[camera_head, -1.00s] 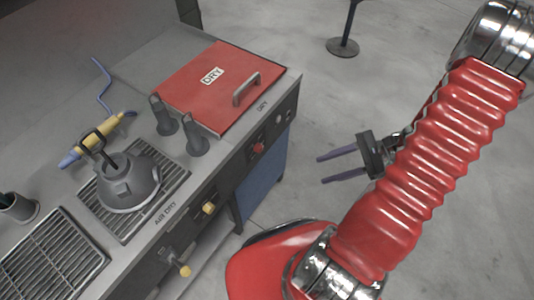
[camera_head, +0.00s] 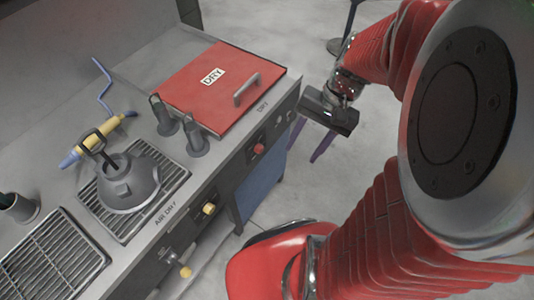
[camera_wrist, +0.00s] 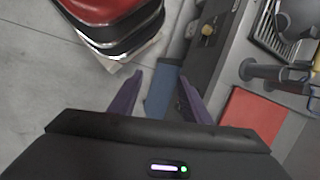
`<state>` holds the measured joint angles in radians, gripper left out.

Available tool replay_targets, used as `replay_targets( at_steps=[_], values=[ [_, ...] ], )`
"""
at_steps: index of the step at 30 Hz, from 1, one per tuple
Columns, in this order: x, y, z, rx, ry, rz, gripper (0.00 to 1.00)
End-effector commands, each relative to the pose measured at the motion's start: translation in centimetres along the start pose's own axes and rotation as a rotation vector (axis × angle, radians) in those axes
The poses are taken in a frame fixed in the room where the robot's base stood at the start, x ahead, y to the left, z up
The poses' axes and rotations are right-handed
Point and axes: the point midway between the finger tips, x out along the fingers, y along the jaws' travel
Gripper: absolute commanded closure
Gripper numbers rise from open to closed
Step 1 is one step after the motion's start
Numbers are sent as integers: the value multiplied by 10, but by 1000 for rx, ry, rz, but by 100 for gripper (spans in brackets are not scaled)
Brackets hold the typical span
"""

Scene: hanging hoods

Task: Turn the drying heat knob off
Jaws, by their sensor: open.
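A red knob (camera_head: 259,148) sits on the dark front panel of the counter, below the red lidded DRY box (camera_head: 190,85). No label on the knob itself is readable. My gripper (camera_head: 303,148) is open and empty, its two purple fingers pointing down in front of the panel, right of the red knob and apart from it. In the wrist view my gripper (camera_wrist: 159,80) has its fingers spread over a blue panel (camera_wrist: 161,92) and the floor. I cannot make out the red knob there; the right finger may hide it.
Two yellow knobs sit further left along the front, one (camera_head: 208,208) by the AIR DRY label and one (camera_head: 185,271) lower. A grey hood (camera_head: 128,185) stands on a grate, with two dark grey posts behind. Open floor (camera_head: 240,30) lies beyond the counter.

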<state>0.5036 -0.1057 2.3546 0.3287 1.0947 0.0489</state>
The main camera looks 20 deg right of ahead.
Motion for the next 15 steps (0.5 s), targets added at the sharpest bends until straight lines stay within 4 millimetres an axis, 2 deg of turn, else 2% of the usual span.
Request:
replay_targets(
  at_steps=[15],
  values=[
    [-51,-48,48,-475,340,118,56]
  ],
)
